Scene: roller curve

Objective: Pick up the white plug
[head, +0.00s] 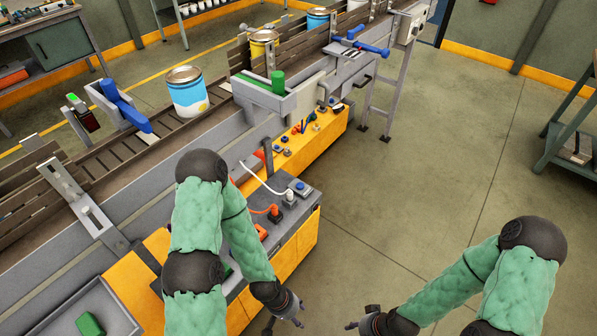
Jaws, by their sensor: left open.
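The white plug (290,197) stands on the grey top of the box beside the conveyor, with a white cable (262,181) running from it up to the left. An orange-red plug (274,212) with its own orange cable is just to its lower left. My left gripper (299,313) is open and empty, well below the white plug in the picture, past the front of the orange-sided box and apart from it. My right gripper (358,318) is to the right over the floor; its fingers are small, and I cannot tell how far apart they are.
The conveyor (150,147) crosses behind with paint cans, one blue and white (187,94). A blue-topped part (298,187) sits close to the white plug. A grey tray (62,318) with a green piece is at lower left.

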